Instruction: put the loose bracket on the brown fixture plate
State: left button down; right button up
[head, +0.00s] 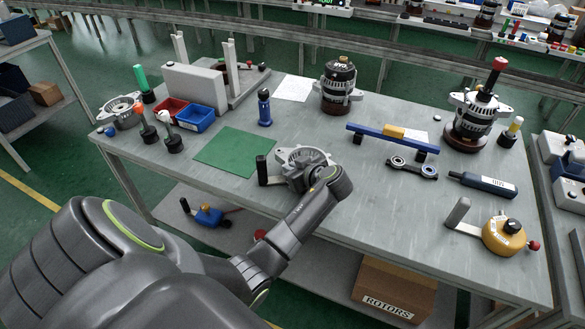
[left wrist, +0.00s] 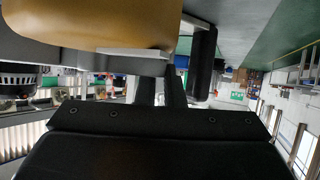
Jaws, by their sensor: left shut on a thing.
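A black upright handle (head: 262,170) stands just left of the bracket; a black cylinder also shows in the left wrist view (left wrist: 201,62).
The green mat (head: 235,151) lies clear on the left. A blue rail (head: 390,139), a black link part (head: 411,168) and a yellow round device (head: 505,235) are to the right. Alternators (head: 340,84) stand behind. A second grey casting (head: 118,108) sits at the far left.

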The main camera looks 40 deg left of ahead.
pick_arm(q)
jog(key=shift+f, duration=0.2)
jog(key=c, duration=1.5)
grip_release()
jog(key=shift+c, duration=0.2)
jog(key=b+v, duration=0.2)
jog(key=v, duration=0.8)
jog(key=shift+d+b, duration=0.4)
jog(key=shift+d, duration=0.05)
jog(key=shift+s+d+r, duration=0.25)
jog(key=shift+d+r, duration=0.15)
jog(key=shift+d, duration=0.05)
